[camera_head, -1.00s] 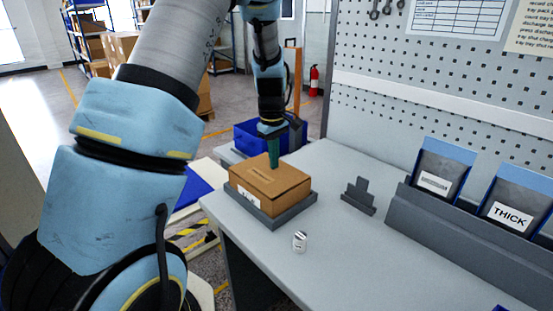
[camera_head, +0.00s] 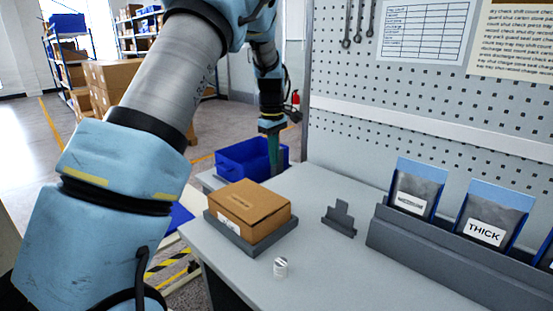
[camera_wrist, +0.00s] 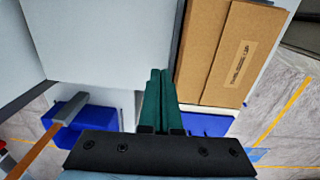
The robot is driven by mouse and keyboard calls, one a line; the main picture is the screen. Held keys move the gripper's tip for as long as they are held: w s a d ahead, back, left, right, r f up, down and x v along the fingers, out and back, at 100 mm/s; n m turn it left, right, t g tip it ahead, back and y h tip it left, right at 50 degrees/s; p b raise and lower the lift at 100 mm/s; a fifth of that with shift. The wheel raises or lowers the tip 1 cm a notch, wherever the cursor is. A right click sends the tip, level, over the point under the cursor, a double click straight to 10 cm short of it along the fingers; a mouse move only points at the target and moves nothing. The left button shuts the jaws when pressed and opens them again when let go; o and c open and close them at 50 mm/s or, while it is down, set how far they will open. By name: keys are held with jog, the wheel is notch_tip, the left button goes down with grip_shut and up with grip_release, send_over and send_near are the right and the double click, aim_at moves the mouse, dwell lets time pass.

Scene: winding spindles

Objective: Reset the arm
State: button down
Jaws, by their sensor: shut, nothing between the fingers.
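My gripper (camera_head: 274,160) is at the far part of the grey table, beyond and to the right of the cardboard box in the head view. Its green fingers are together and hold nothing. In the wrist view the gripper (camera_wrist: 158,78) points over the bare table top, with the cardboard box (camera_wrist: 228,55) to its right. In the head view the closed cardboard box (camera_head: 255,208) sits in a dark grey tray (camera_head: 228,238).
A small white-and-metal cylinder (camera_head: 281,267) stands near the table's front. A grey bracket (camera_head: 340,218) stands mid-table. A blue bin (camera_head: 245,158) stands behind. A pegboard (camera_head: 400,100) rises along the back.

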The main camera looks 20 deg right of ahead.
jog(key=s+a+r+m, duration=0.1)
jog(key=a, duration=0.8)
jog(key=s+a+f+m+t, duration=0.1)
jog(key=s+a+m, duration=0.5)
jog(key=s+a, duration=1.3)
jog(key=shift+a, duration=0.55)
jog(key=shift+s, duration=0.1)
